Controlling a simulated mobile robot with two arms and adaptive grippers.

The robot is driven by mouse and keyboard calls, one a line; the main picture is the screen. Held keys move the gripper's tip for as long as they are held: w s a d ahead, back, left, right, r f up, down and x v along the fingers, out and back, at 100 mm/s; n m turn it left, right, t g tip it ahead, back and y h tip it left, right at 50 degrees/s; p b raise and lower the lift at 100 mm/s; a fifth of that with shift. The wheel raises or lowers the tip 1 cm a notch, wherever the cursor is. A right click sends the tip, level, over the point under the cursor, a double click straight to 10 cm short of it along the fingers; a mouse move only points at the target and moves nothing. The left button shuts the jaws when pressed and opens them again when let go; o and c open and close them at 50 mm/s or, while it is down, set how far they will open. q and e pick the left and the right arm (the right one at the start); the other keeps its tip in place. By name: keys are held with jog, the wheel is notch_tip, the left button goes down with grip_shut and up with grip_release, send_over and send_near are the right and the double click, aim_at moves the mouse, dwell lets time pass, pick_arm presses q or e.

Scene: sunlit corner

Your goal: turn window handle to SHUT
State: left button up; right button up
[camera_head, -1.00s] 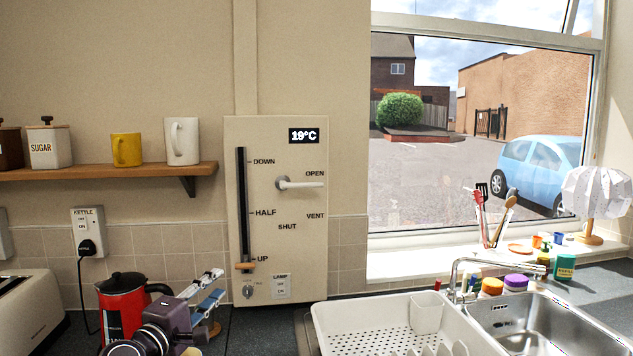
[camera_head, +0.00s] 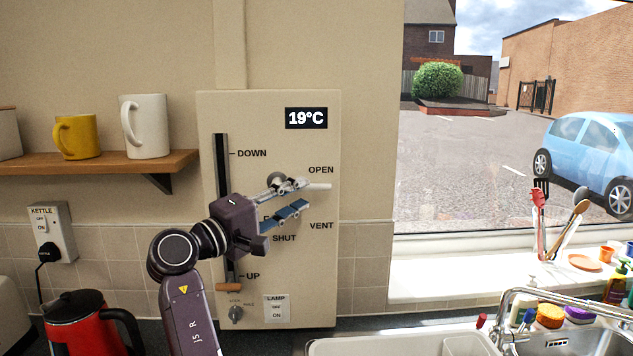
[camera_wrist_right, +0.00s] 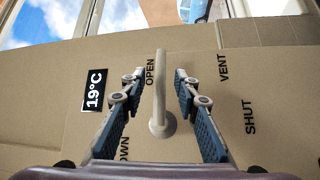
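The white window handle (camera_head: 318,186) is on the beige wall panel and points right, between the OPEN and VENT labels and a little nearer OPEN. The SHUT label (camera_head: 284,238) is below it. In the head view my right gripper (camera_head: 298,197) is at the handle and covers part of its hub. In the right wrist view the handle (camera_wrist_right: 160,90) stands between the two spread fingers of my right gripper (camera_wrist_right: 155,88), with a gap on each side. The fingers are open and hold nothing. My left gripper is in neither view.
The panel (camera_head: 325,270) also carries a vertical slider with an orange knob (camera_head: 229,287), a small dial (camera_head: 236,313) and a lamp switch (camera_head: 276,308). A shelf (camera_head: 100,162) with mugs is at left. A red kettle (camera_head: 75,325) is below; the sink tap (camera_head: 520,295) is at right.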

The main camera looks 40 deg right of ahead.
aim_at(312, 188)
jog(key=d, duration=0.1)
jog(key=d+p, duration=0.1)
jog(key=d, duration=0.2)
jog(key=shift+d+r+p, duration=0.2)
jog(key=shift+r+p, duration=0.1)
jog(key=shift+r, duration=0.05)
jog(key=shift+w+d+f, duration=0.1)
jog(key=shift+w+d, duration=0.1)
jog(key=shift+d, duration=0.45)
jog(key=c, duration=0.7)
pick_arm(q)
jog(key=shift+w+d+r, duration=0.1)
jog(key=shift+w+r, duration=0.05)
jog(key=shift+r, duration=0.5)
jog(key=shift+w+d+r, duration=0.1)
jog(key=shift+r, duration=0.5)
pick_arm(e)
grip_shut()
